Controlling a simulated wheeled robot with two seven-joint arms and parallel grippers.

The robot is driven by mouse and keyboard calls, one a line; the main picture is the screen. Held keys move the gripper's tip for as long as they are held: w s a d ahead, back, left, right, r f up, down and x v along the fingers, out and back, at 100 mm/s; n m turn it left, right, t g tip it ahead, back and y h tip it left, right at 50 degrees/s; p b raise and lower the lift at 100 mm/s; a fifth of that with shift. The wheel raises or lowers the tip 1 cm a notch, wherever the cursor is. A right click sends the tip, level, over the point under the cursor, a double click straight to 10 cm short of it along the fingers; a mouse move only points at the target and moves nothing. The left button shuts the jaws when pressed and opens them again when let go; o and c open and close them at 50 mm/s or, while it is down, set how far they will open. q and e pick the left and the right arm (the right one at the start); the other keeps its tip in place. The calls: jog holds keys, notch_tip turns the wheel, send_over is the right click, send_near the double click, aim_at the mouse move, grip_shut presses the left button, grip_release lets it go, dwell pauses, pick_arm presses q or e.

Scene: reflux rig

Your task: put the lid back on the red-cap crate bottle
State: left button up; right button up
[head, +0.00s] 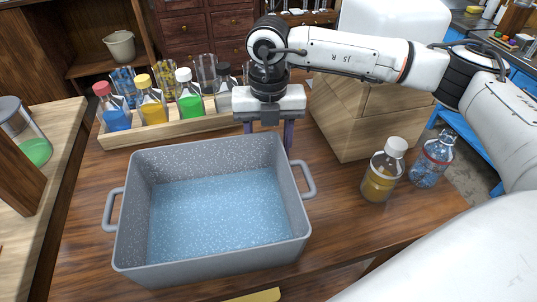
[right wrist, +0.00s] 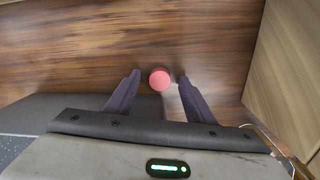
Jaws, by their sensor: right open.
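A round red lid (right wrist: 159,79) shows in the right wrist view against the wooden table, between the fingertips of my right gripper (right wrist: 159,77). The gripper is open, with gaps beside the lid. In the head view my right gripper (head: 268,140) points down behind the grey tub; the lid is hidden there. The wooden crate (head: 170,134) at the back left holds several bottles. Its leftmost bottle (head: 116,118) has blue liquid and a red cap on top. At the right, a clear bottle (head: 433,162) with blue contents and a red ring shows no cap. My left gripper is out of view.
The grey tub (head: 125,215) with a blue speckled floor fills the table's middle. A wooden box (head: 345,110) stands close right of my right gripper. A white-capped bottle (head: 382,172) with yellow liquid stands at the right. Bare table (head: 85,200) shows left of the tub.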

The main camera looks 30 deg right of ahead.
jog(key=c, duration=1.2)
jog(key=shift+r, duration=0.1)
notch_tip(320, 180, up, 18)
jog(key=shift+p, duration=0.35)
